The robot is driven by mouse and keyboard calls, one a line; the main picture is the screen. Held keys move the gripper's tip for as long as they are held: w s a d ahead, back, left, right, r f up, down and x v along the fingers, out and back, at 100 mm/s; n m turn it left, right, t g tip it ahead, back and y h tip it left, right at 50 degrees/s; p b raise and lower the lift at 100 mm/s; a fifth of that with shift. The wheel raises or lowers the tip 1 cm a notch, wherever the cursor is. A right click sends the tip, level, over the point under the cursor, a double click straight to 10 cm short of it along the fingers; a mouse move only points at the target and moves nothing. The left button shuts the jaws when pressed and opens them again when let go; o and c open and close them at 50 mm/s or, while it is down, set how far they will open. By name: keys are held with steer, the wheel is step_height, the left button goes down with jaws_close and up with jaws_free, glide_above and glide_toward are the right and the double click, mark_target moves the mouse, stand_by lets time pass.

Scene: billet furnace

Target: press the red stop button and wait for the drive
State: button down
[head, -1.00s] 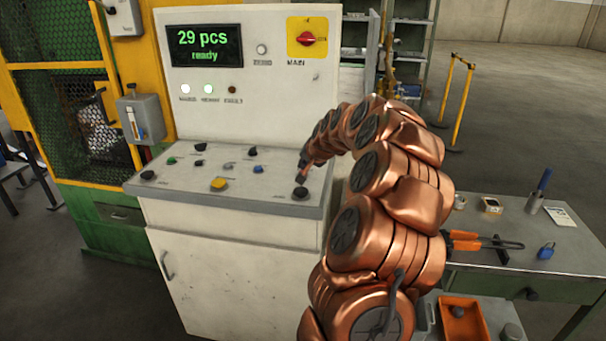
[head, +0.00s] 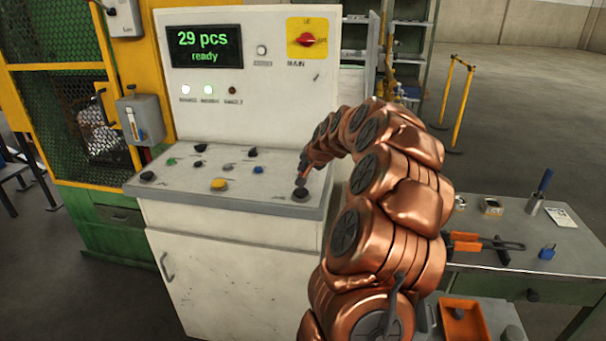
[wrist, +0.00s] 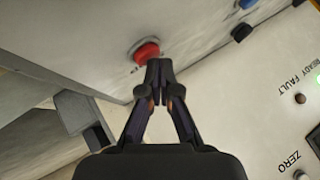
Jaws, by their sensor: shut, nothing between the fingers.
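The red stop button (wrist: 147,52) shows in the wrist view as a round red cap in a pale panel. My gripper (wrist: 158,68) is shut and empty, its fingertips right beside the cap in the picture; I cannot tell whether they touch it. In the head view my gripper (head: 301,181) points down at the right front corner of the sloped console (head: 235,184), over a dark round base; no red cap shows there. The display (head: 206,47) reads "29 pcs ready" in green. Two lamps below it (head: 207,90) are lit and the fault lamp (head: 232,90) is dark.
Several knobs and a yellow button (head: 219,184) sit on the console left of my gripper. A red main switch (head: 307,40) is on the upright panel. A bench (head: 500,225) with tools stands at right, and a yellow-framed mesh guard (head: 60,100) at left.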

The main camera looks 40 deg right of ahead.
steer(key=shift+f, duration=0.2)
steer(key=shift+r, duration=0.15)
stand_by(0.4)
steer(key=shift+r, duration=0.7)
steer(key=shift+r, duration=0.15)
steer(key=shift+r+p, duration=0.45)
steer(key=shift+r, duration=1.9)
